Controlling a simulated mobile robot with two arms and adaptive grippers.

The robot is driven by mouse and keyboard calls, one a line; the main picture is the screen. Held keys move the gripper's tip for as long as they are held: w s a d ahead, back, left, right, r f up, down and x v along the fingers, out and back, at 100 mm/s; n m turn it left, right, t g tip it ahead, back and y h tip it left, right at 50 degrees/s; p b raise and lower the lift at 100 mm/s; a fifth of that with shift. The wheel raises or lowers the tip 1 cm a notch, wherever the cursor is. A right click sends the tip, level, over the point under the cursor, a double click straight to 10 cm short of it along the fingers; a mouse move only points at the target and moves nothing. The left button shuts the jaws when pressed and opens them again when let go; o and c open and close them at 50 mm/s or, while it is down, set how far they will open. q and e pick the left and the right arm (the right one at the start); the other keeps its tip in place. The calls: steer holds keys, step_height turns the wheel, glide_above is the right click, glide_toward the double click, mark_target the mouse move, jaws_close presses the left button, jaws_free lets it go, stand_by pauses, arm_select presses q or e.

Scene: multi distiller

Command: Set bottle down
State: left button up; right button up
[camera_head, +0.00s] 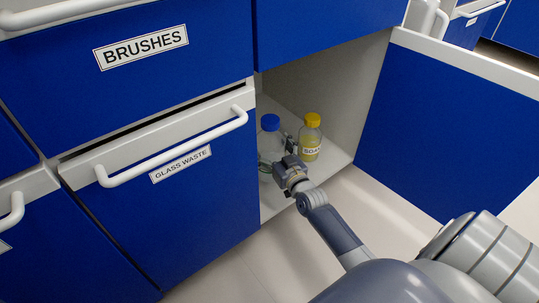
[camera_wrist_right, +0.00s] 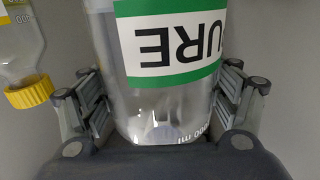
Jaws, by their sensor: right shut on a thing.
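A clear bottle with a blue cap (camera_head: 270,122) is inside the open cabinet in the head view, partly hidden by my right gripper (camera_head: 281,158). In the right wrist view the clear bottle (camera_wrist_right: 155,105) fills the space between both fingers of the gripper (camera_wrist_right: 158,100). Its green-bordered label shows upside-down letters "URE". My right gripper is shut on this bottle. The bottle's base is hidden in the head view, so I cannot tell if it touches the shelf. My left gripper is not in view.
A yellow-capped bottle (camera_head: 311,138) labelled "SOAP" stands just right of the gripper; it also shows in the right wrist view (camera_wrist_right: 22,50). The cabinet shelf (camera_head: 330,160) is otherwise open. The blue door (camera_head: 450,120) stands open at right; the glass waste drawer (camera_head: 165,200) is at left.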

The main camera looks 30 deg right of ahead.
steer(key=shift+f+b, duration=0.85)
steer(key=shift+f, duration=0.15)
steer(key=shift+f, duration=0.2)
steer(key=o, duration=1.8)
steer(key=shift+f, duration=0.2)
steer(key=shift+o, duration=0.4)
steer(key=shift+r, duration=0.1)
